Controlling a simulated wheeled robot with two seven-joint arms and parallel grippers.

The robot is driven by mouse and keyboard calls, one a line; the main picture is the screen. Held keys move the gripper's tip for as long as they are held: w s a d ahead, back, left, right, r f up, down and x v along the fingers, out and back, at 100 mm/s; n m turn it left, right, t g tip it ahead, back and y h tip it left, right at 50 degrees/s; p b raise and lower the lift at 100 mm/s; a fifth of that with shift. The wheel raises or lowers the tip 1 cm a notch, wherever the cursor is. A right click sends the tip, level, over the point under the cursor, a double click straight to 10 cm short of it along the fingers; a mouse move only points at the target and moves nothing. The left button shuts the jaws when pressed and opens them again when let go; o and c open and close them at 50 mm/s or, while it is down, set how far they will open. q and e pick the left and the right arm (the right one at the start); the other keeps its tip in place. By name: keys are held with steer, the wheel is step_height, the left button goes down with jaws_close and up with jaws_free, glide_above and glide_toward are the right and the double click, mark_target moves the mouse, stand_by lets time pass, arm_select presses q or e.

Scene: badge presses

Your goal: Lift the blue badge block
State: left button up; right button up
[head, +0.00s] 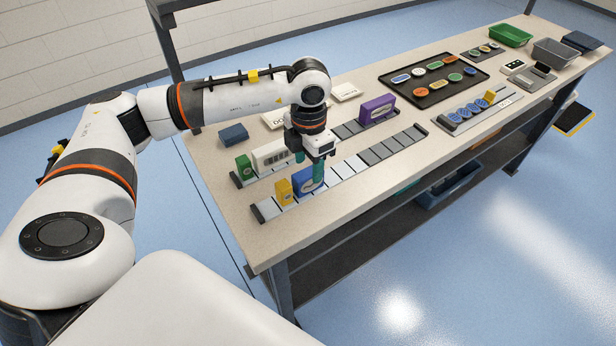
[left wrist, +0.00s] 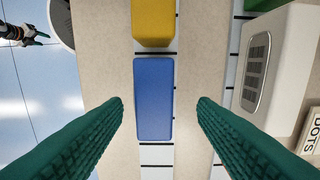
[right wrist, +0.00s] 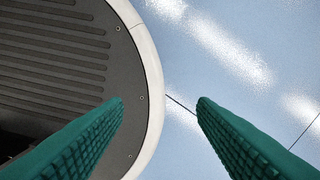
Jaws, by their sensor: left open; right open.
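The blue badge block (head: 304,183) stands on the front strip of cells on the table, beside a yellow block (head: 284,192). In the left wrist view the blue block (left wrist: 154,98) lies midway between the two fingers, with clear gaps on both sides. My left gripper (head: 310,170) is open with green fingers, over the blue block; one finger partly covers it in the head view. My left gripper's fingertips also show in the left wrist view (left wrist: 160,104). My right gripper (right wrist: 160,104) is open and empty, over the floor and a dark ribbed round surface.
A green block (head: 244,168) and a white block (head: 270,155) stand on the rear strip, with a purple block (head: 377,109) farther along. A dark tray (head: 434,97) of badges lies farther back. Front-strip cells right of the blue block are empty.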

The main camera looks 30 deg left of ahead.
mark_target(308, 173)
arm_select(q)
steer(key=f, duration=0.3)
steer(key=shift+s+d+f+p, duration=0.15)
steer(key=shift+s+f+p, duration=0.1)
steer(key=shift+s+p, duration=0.1)
steer(key=shift+f, duration=0.25)
steer(key=shift+c, duration=0.8)
steer(key=c, duration=0.9)
arm_select(e)
steer(key=shift+w+a+r, duration=0.3)
steer(key=shift+w+r, duration=0.05)
steer(key=shift+r, duration=0.25)
arm_select(q)
steer(key=shift+r, duration=0.15)
